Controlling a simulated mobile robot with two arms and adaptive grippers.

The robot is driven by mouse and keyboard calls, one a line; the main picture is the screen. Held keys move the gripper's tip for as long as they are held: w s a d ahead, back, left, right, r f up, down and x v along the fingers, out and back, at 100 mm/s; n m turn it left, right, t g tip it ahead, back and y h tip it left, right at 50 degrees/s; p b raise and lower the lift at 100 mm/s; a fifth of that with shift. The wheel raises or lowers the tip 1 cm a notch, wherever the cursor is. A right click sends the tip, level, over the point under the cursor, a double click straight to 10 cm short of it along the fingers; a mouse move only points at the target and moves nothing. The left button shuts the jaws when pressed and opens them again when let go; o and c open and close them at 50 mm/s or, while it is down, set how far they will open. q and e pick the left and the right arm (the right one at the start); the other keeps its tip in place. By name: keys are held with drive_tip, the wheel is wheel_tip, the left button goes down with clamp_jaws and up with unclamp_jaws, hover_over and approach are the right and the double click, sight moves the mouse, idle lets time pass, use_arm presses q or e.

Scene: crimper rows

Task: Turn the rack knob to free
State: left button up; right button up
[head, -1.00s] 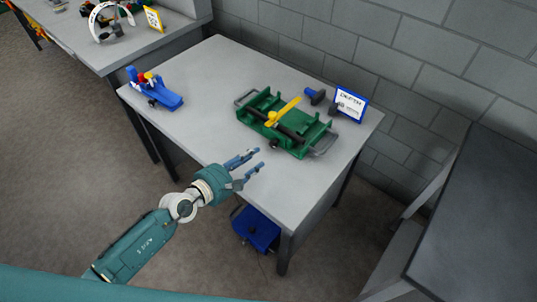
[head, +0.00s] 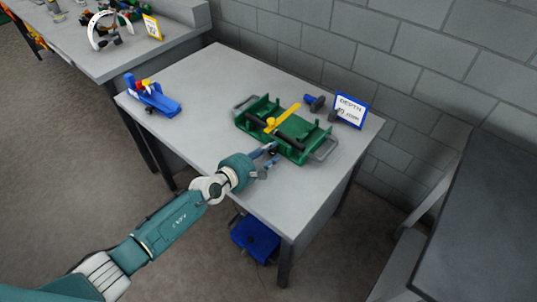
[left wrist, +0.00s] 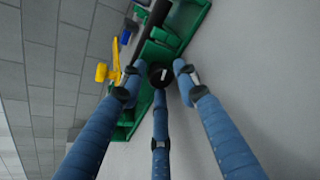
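The green rack (head: 300,129) lies on the grey table (head: 200,92), with a yellow lever (head: 285,116) and a dark bar across it. In the left wrist view, a round black knob (left wrist: 161,75) with a pale mark on its face sits at the rack's side, between the blue fingers of my left gripper (left wrist: 158,78). The fingers are spread around the knob and look apart from it. In the head view my left gripper (head: 272,155) is at the rack's near side, and its fingers largely cover the knob. My right gripper is not in view.
A blue-framed sign reading "DEPTH" (head: 350,110) and a dark-headed blue tool (head: 315,102) stand behind the rack. A blue fixture (head: 152,97) is at the table's left. A blue box (head: 255,238) is below. The table's left-middle is clear.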

use_arm(q)
clamp_jaws()
drive_tip(key=shift+f+n+b, duration=0.25)
drive_tip(key=shift+n+b, duration=0.05)
drive_tip(key=shift+b, duration=0.4)
drive_tip(key=shift+r, duration=0.2)
unclamp_jaws()
drive_tip(key=shift+s+a, duration=0.1)
